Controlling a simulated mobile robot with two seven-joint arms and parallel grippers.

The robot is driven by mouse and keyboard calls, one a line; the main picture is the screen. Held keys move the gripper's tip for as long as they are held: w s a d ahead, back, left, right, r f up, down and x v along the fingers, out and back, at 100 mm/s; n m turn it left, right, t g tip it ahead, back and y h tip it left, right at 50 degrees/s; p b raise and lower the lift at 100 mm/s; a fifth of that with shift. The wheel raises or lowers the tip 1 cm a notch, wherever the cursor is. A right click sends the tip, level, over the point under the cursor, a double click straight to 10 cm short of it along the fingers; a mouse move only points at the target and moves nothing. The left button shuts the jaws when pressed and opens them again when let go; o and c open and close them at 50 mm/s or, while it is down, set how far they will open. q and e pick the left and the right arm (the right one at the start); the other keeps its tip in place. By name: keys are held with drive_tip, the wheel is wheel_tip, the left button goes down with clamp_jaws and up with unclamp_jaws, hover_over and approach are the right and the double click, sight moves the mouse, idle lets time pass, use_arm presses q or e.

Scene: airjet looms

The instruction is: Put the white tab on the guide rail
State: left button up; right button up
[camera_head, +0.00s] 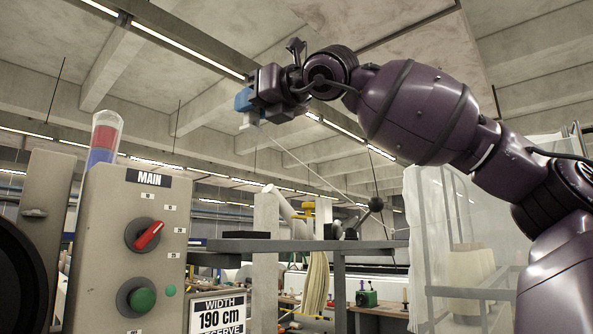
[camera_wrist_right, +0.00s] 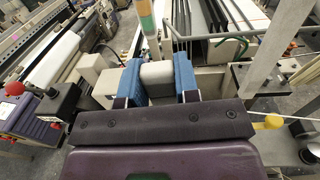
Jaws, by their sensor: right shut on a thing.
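My right gripper (camera_head: 252,103) is raised high at the upper middle of the head view, its arm coming in from the right. It is shut on the white tab, a pale block (camera_wrist_right: 158,76) between its blue finger pads in the right wrist view. A small pale part of the tab (camera_head: 248,121) shows below the blue pad in the head view. The tab is held in the air, well above the machine parts. I cannot tell for sure which bar is the guide rail. My left gripper is in neither view.
A grey control box (camera_head: 120,240) marked MAIN, with a red switch and green button, stands at the left. A grey frame table (camera_head: 375,244) is at the lower middle. In the right wrist view, a red-knobbed lever (camera_wrist_right: 14,88) is at left and a yellow knob (camera_wrist_right: 273,122) at right.

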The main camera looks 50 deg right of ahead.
drive_tip(key=shift+s+r, duration=0.2)
drive_tip(key=shift+r, duration=0.15)
drive_tip(key=s+d+r+y+p, duration=0.1)
drive_tip(key=s+d+r+p, duration=0.5)
drive_tip(key=d+r, duration=0.55)
drive_tip(key=d+p, duration=0.3)
drive_tip(key=d, duration=0.9)
use_arm(q)
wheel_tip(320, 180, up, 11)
drive_tip(key=p, duration=0.2)
use_arm(e)
drive_tip(key=shift+w+d+f+m+h, duration=0.25)
drive_tip(key=shift+w+d+f+h, duration=0.35)
drive_tip(key=shift+d+f, duration=2.65)
drive_tip(key=shift+w+d+f+m+h, duration=0.45)
drive_tip(key=shift+d+f, duration=1.15)
drive_tip(key=shift+d, duration=3.15)
drive_tip(key=shift+n, duration=0.3)
drive_tip(key=shift+a+f+b, duration=0.1)
drive_tip(key=shift+f+b, duration=2.25)
drive_tip(key=shift+f, duration=7.8)
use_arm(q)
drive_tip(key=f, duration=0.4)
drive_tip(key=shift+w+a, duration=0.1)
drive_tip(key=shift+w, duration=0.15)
